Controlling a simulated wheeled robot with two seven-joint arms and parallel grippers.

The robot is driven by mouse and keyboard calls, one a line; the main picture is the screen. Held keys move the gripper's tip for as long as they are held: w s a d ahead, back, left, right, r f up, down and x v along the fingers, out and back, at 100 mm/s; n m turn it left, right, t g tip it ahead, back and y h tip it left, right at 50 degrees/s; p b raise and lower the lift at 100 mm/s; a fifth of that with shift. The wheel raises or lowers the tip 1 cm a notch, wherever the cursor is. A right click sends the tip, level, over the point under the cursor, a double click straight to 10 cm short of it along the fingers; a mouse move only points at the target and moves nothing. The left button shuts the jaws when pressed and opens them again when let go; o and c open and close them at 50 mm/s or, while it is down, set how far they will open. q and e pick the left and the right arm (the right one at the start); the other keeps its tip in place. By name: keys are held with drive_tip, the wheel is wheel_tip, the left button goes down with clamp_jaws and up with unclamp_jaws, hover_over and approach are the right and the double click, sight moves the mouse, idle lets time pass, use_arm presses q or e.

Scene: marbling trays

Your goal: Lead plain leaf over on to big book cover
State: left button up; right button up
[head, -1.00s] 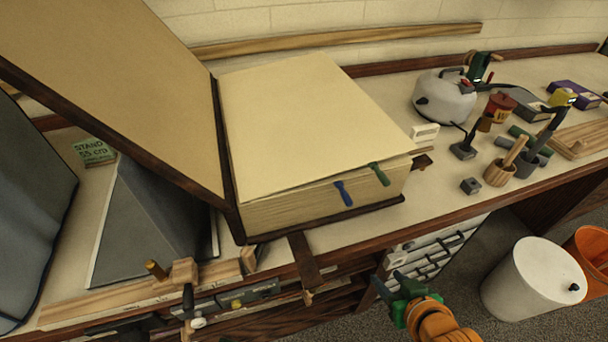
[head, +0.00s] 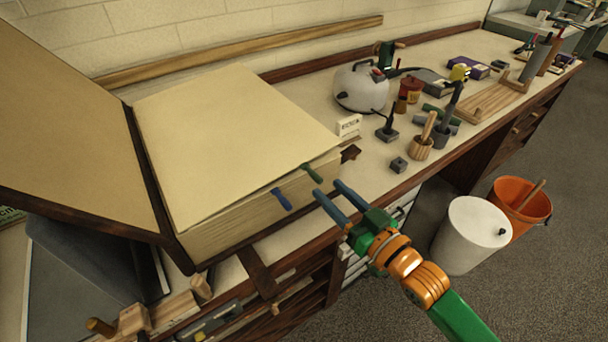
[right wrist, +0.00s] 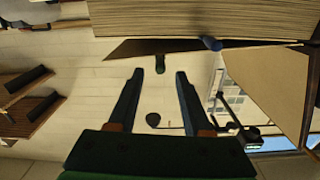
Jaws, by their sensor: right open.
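The big book (head: 240,212) lies open on the bench, and its cover (head: 75,120) leans up at the left. The cover also shows in the right wrist view (right wrist: 262,75). The plain leaf (head: 235,135) lies on top of the page block, with its near right corner slightly raised. A green tab (head: 312,173) and a blue tab (head: 282,199) stick out at the near edge. My right gripper (head: 326,190) is open and empty, just short of the book's near right corner. In the right wrist view, the green tab (right wrist: 160,63) shows between and beyond the fingertips (right wrist: 159,73).
A grey-white kettle-like vessel (head: 361,88), a small white card (head: 349,125) and a wooden mortar (head: 421,149) stand right of the book. A white bin (head: 468,235) and an orange bucket (head: 520,200) stand on the floor. Wooden parts (head: 150,317) jut at the bench front.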

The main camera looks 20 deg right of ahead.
sight(312, 171)
drive_tip(key=shift+p+x, duration=0.45)
drive_tip(key=shift+x, duration=3.1)
drive_tip(key=shift+s+f, duration=0.1)
clamp_jaws()
